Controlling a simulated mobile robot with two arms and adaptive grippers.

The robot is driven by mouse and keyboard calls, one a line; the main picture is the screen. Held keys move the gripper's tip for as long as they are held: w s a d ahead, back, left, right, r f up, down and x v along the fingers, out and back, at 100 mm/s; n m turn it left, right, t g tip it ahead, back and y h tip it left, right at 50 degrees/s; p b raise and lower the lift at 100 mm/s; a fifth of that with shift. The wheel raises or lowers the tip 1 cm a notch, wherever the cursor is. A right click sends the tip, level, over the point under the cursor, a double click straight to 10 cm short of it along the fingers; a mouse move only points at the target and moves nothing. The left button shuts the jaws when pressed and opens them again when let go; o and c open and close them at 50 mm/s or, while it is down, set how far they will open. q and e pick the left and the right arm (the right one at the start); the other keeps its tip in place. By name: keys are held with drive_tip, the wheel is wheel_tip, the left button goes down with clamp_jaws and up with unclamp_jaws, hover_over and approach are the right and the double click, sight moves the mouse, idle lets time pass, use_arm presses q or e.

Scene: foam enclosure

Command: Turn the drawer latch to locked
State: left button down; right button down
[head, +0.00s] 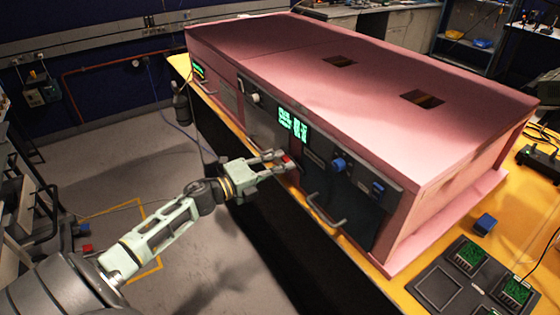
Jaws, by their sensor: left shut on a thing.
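The pink foam enclosure (340,90) stands on the yellow bench, with its dark front panel facing my left side. My left gripper (279,161) reaches up to the lower middle of that front. It is shut on a small red piece (286,159), which looks like the drawer latch. The fingers hide most of the piece, so I cannot tell which way it is turned. A grey bar handle (325,212) is on the front to the right of the gripper. My right gripper is not in view.
Blue knobs (339,164) and a green display (292,124) sit above and right of the gripper. The yellow bench (500,215) holds a blue block (484,224) and a dark tray (440,287) with green boards. Open floor lies left of the bench.

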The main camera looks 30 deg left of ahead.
use_arm(q)
drive_tip(key=shift+n, duration=0.7)
drive_tip(key=c, duration=1.8)
unclamp_jaws()
drive_tip(key=shift+f, duration=0.1)
drive_tip(key=shift+c, duration=0.2)
drive_tip(key=v, duration=1.2)
